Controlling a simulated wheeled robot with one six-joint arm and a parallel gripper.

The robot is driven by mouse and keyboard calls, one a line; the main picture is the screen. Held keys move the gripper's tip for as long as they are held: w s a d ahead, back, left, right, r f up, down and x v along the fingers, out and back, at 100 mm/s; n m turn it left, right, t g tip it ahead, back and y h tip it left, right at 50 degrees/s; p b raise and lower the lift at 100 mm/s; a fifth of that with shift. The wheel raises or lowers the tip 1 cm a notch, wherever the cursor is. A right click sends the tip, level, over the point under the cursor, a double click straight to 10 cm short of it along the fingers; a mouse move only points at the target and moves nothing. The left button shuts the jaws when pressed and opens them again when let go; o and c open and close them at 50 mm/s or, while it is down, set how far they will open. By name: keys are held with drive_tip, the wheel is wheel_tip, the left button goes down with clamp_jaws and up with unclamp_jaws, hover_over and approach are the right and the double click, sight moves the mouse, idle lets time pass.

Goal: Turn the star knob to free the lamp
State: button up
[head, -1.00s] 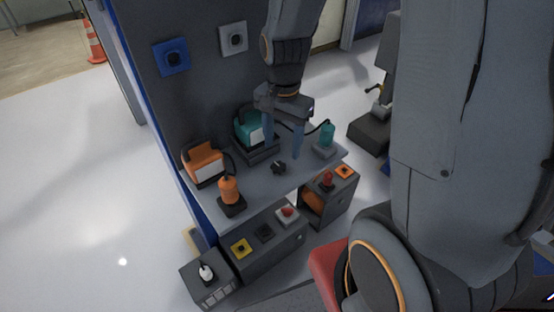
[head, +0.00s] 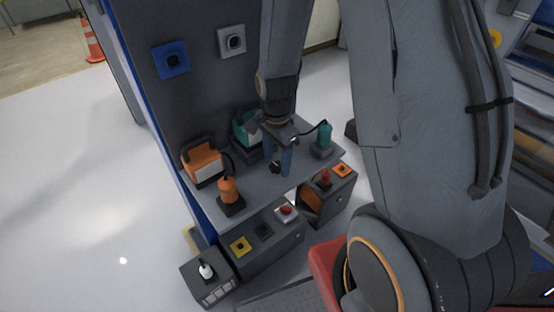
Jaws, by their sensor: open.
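A small dark knob (head: 275,168), which looks like the star knob, sits on the grey shelf (head: 257,184) near its middle. My gripper (head: 279,168) points down over it, with its blue-grey fingers open and apart. The fingertips are at the knob and partly hide it; I cannot tell whether they touch it. Behind the gripper is a teal box-shaped unit (head: 243,128), partly hidden. An orange unit with a pale face (head: 203,163) stands at the shelf's left. I cannot tell which unit is the lamp.
An orange corded handpiece (head: 228,190) stands at the shelf's front left, and a teal one (head: 325,134) at its right end. Below are boxes with a yellow button (head: 241,246), a red button (head: 286,211) and a red knob (head: 326,178). A dark panel (head: 205,95) rises behind.

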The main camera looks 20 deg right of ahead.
drive_tip(key=shift+f, duration=0.25)
drive_tip(key=c, duration=1)
drive_tip(key=shift+c, duration=0.2)
